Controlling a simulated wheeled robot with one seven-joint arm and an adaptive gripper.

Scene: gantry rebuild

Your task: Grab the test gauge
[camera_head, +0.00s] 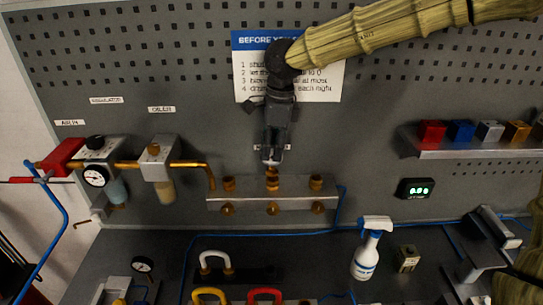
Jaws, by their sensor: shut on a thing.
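My gripper (272,160) points down in front of the pegboard, over the middle of a grey manifold block (245,196). Its fingers are shut on a small brass fitting (272,173) at the middle top port of the block. I cannot tell whether the fitting is seated in the port or just above it. A small round gauge (142,264) with a dark rim and pale dial lies on the bench at lower left, apart from my gripper. Another round gauge (95,176) is mounted on the regulator (97,148) at left.
A spray bottle (367,252) and a small brass-coloured block (407,258) stand on the bench at right. A shelf (470,152) with coloured blocks and a green digital display (416,188) are at right.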

